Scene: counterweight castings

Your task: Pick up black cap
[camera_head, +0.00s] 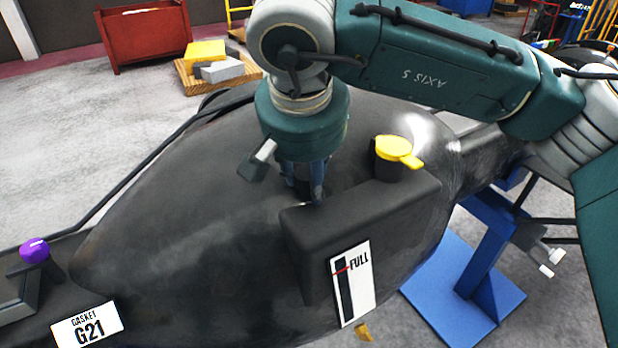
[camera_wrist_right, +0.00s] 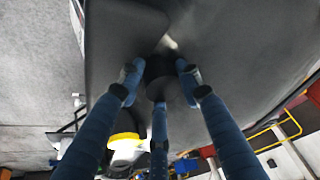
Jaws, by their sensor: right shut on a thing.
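The black cap (camera_wrist_right: 158,75) shows in the right wrist view between the blue fingers of my right gripper (camera_wrist_right: 158,78). The fingers close around its sides, and the gripper is shut on it. In the head view, my right gripper (camera_head: 308,190) points down at the dark casting (camera_head: 200,235), just left of the raised block with the yellow cap. There the fingers mostly hide the black cap. Whether the cap still touches the casting's surface I cannot tell. My left gripper is not in view.
A yellow cap (camera_head: 397,148) sits on a black neck on the raised block (camera_head: 365,205), close to my right gripper. A purple knob (camera_head: 34,250) stands at the left. A blue stand (camera_head: 470,265) is at the right. A red bin (camera_head: 145,35) stands behind.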

